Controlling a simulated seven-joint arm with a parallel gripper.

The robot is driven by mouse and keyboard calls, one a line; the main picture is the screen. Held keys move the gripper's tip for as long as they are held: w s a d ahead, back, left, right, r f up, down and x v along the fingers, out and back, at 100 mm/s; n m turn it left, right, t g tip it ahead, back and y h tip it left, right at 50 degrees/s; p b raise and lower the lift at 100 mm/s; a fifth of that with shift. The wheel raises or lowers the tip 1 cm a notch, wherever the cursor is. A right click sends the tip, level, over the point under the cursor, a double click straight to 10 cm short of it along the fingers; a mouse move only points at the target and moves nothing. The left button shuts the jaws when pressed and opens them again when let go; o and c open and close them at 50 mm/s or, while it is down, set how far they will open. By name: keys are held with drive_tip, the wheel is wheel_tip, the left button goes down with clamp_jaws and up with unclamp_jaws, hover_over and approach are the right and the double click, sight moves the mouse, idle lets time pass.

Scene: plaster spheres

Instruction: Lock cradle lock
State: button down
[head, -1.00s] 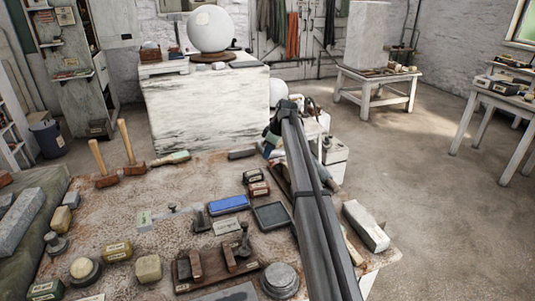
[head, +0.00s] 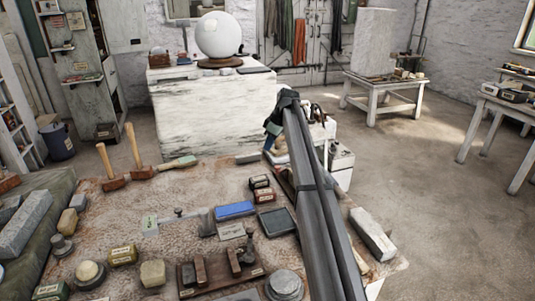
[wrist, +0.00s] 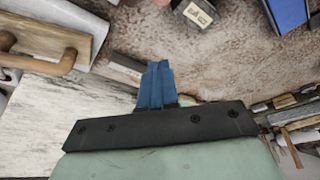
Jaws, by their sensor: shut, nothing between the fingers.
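A large white plaster sphere (head: 218,36) rests on a round brown wooden base (head: 221,63) on top of a white marble-like block (head: 205,115). I cannot make out a lock on this base, and no part in view is clearly the cradle lock. My gripper (head: 270,137) is low in front of the block's right side, beyond the bench's far edge, well apart from the sphere. In the wrist view its blue fingers (wrist: 157,84) are shut together and empty, over the bench edge.
The stone-topped bench (head: 105,205) is crowded: two mallets (head: 134,150), a blue block (head: 235,210), a dark tray (head: 276,221) and several small boxes. A pale stone bar (head: 372,234) lies at its right edge. The floor (head: 425,185) to the right is open.

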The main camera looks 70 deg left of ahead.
drive_tip(key=v, duration=0.4)
drive_tip(key=shift+w+d+r, duration=0.1)
drive_tip(key=shift+w+r, duration=0.05)
drive_tip(key=shift+r, duration=0.05)
idle(0.3)
